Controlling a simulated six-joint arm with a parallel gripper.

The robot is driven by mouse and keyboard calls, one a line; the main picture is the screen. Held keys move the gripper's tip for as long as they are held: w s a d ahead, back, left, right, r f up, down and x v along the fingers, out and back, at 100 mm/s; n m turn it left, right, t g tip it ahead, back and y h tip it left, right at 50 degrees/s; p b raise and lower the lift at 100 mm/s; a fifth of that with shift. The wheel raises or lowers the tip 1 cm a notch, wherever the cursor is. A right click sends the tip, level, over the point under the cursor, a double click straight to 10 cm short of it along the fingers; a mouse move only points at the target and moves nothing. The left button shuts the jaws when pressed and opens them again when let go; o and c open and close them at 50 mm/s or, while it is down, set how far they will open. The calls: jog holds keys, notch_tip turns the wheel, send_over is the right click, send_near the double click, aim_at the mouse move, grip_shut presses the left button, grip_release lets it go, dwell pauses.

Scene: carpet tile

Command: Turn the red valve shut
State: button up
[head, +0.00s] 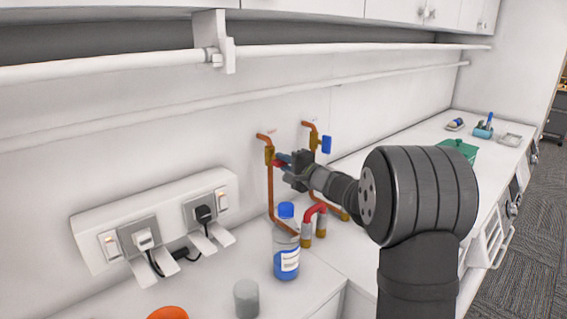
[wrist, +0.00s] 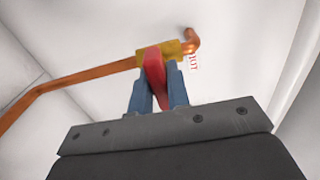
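The red valve handle (wrist: 154,72) sits on a brass valve body (wrist: 179,49) on a copper pipe (wrist: 75,80), with red lettering on the wall beside it. In the wrist view my gripper (wrist: 158,82) has its two blue fingers on either side of the red handle, close against it. In the head view my gripper (head: 284,160) reaches the left copper pipe at the wall, and the red handle (head: 277,163) is mostly hidden by the fingers. The brass body (head: 269,155) shows just left of it.
A second copper pipe with a blue valve handle (head: 326,144) stands close on the right. A socket strip with plugs (head: 90,222) is at left. The right counter holds a green container (head: 459,148).

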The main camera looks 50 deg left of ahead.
jog(key=o, duration=0.4)
jog(key=shift+c, duration=0.2)
jog(key=shift+d, duration=0.1)
jog(key=d, duration=1.7)
jog(key=shift+d, duration=0.15)
jog(key=a, duration=1.7)
jog(key=shift+a, duration=0.35)
jog(key=shift+d, duration=0.1)
